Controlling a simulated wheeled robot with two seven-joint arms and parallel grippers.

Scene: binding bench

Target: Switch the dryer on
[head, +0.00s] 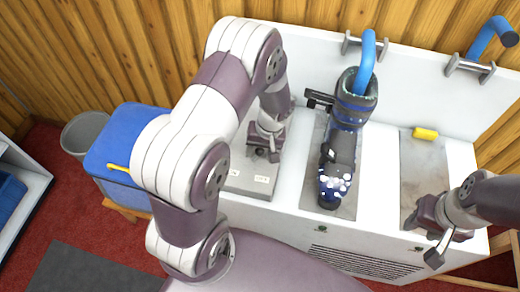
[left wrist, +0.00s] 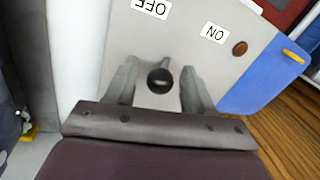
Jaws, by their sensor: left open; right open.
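The dryer (head: 287,215) is a white unit with a grey control panel (head: 245,188) at its left end. In the left wrist view the panel carries an OFF label (left wrist: 152,7), an ON label (left wrist: 214,33) and a dark brown round lamp (left wrist: 239,48). A dark round-ended switch lever (left wrist: 160,78) stands between the fingers of my left gripper (left wrist: 162,88). These fingers are open on both sides of it, with visible gaps. In the head view my left gripper (head: 262,150) is over the panel and hides the lever. My right gripper (head: 432,236) is open and empty at the dryer's right front.
A dark boot with blue and white spots (head: 341,150) stands on the dryer under a blue pipe (head: 368,55). Another blue pipe (head: 484,40) is at right, and a yellow block (head: 425,133) lies on the right pad. A blue box (head: 112,155) and grey bin (head: 82,133) are left.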

